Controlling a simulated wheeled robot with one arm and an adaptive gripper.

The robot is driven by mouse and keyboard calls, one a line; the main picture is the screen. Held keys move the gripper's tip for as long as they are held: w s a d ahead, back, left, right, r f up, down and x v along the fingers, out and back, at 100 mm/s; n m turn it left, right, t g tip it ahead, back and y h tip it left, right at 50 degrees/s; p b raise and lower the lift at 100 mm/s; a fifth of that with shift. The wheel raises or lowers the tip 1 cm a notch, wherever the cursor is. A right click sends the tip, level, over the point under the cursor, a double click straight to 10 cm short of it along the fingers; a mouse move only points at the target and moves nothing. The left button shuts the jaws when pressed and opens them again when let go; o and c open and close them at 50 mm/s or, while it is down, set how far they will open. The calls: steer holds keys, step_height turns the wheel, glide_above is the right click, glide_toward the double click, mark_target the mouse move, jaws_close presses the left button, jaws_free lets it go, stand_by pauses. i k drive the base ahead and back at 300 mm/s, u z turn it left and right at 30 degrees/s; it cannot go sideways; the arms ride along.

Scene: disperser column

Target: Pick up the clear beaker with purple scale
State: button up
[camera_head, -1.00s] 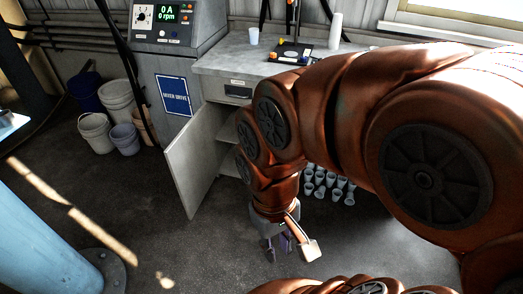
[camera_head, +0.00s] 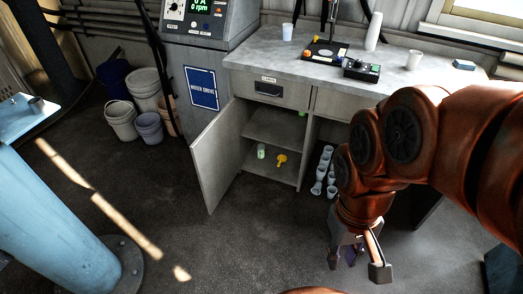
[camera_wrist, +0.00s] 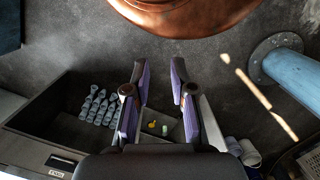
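I cannot make out a purple scale on any vessel. A pale cup (camera_head: 287,31) and a white cup (camera_head: 413,59) stand on the countertop. My gripper (camera_head: 346,262) hangs over the floor in front of the counter, apart from all of these. In the wrist view its two purple-padded fingers (camera_wrist: 158,82) are spread, with nothing held between them.
The open cabinet holds a green-and-white container (camera_head: 261,151) and a yellow item (camera_head: 281,160). Its door (camera_head: 215,160) swings out into the room. Several buckets (camera_head: 146,90) stand at the back left. A blue column (camera_head: 55,220) rises at the left. The floor between is clear.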

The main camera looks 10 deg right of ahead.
mark_target(261, 152)
steer(key=z, duration=1.55)
steer(key=i, duration=2.3)
steer(key=u, duration=4.05)
